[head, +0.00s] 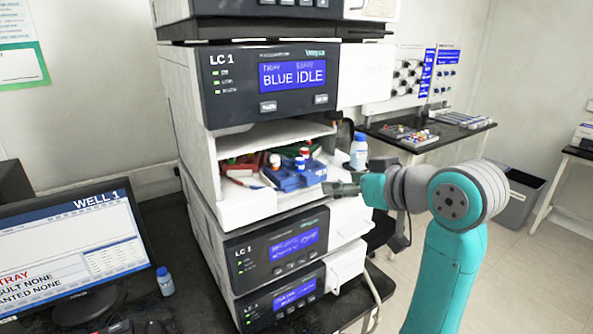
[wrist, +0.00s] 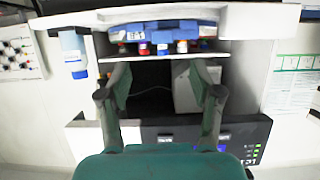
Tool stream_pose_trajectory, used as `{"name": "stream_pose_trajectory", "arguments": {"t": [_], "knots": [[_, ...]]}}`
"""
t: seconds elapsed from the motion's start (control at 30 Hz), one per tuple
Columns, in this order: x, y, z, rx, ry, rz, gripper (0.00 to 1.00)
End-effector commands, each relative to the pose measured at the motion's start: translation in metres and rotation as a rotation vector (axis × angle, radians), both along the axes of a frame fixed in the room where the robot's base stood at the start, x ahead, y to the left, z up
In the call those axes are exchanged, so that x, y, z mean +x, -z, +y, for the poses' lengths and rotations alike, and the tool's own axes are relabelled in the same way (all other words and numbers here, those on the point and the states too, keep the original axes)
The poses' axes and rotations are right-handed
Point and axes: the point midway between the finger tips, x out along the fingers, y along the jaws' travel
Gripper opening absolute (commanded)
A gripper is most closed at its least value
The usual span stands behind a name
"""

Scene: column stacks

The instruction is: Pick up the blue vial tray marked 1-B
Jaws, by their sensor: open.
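The blue vial tray (head: 295,178) sits on the white shelf (head: 240,207) inside the open bay of the upper LC 1 unit, with red- and white-capped vials on it. Its 1-B mark is not legible. In the wrist view, which looks upside down, the blue tray (wrist: 185,27) shows at the top with several capped vials. My gripper (head: 338,188) is just right of the tray in the head view, apart from it as far as I can tell. In the wrist view my gripper (wrist: 162,72) has its two fingers spread with nothing between them.
A red tray (head: 248,163) stands behind the blue one, to the left. The bay's white side walls and the LC 1 front panel (head: 272,83) above bound the opening. A monitor (head: 75,250) stands front left.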

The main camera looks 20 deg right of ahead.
Motion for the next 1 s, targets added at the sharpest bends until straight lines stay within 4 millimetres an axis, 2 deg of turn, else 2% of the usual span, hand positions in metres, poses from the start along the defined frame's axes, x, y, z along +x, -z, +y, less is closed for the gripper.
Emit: {"name": "stream_pose_trajectory", "arguments": {"t": [0.07, 0.17, 0.43, 0.77, 1.0], "knots": [[-0.001, -0.009, -0.001, -0.012, -0.004, -0.001, 0.65], [0.002, -0.01, 0.0, -0.016, -0.007, 0.004, 0.65], [0.034, 0.005, 0.012, -0.016, -0.009, 0.005, 0.65], [0.055, 0.018, 0.02, -0.015, -0.008, 0.004, 0.65], [0.08, 0.034, 0.032, -0.016, -0.008, 0.004, 0.65]]}}
